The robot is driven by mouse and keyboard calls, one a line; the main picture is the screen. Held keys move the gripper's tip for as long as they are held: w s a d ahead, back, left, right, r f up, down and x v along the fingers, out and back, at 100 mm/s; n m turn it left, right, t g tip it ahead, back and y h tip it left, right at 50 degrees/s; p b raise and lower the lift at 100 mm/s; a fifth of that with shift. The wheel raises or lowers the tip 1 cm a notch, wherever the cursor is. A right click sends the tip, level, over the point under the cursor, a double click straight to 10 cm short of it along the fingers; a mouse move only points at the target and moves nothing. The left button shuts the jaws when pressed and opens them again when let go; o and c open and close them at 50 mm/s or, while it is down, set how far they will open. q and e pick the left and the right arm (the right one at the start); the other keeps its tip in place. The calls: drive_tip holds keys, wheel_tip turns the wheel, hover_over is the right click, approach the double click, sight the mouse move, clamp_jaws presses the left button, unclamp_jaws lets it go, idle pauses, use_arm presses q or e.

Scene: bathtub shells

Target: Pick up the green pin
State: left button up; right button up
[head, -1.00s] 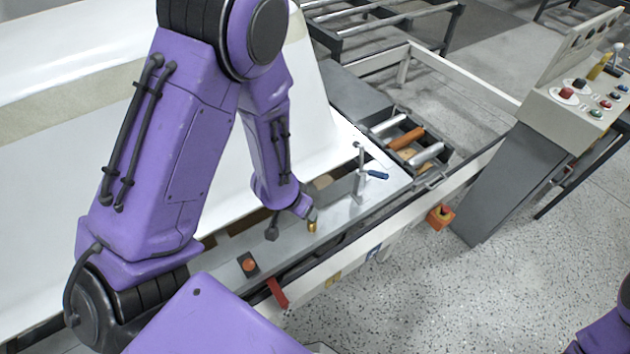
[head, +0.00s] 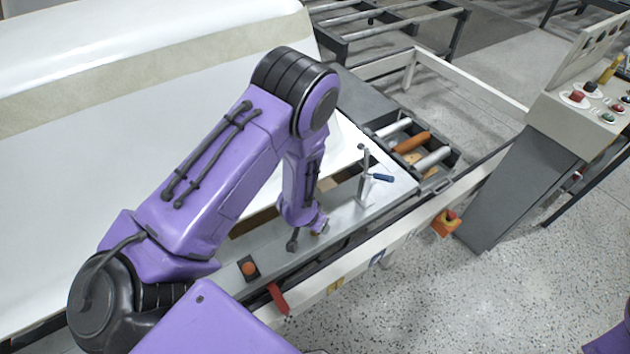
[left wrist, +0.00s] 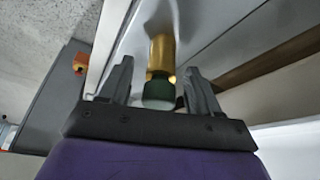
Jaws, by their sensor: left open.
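The green pin (left wrist: 159,91) shows in the left wrist view, with a dark green end nearest the camera and a gold shaft beyond it. It lies between the two fingers of my left gripper (left wrist: 160,70), which is open, with a visible gap on each side of the pin. In the head view my left gripper (head: 308,236) is low over the grey metal ledge (head: 345,215), and the pin is mostly hidden there by the gripper. My right gripper is out of view; only a purple piece of my right arm shows at the bottom right corner.
A toggle clamp with a blue handle (head: 382,178) stands on the ledge to the right of the gripper. A small box with an orange button (head: 249,268) and a red lever (head: 277,298) are to its left. A large white shell (head: 60,150) lies behind.

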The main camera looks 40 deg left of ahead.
use_arm(q)
drive_tip(key=c, duration=1)
drive_tip(key=shift+c, duration=0.2)
drive_tip(key=shift+r, duration=0.15)
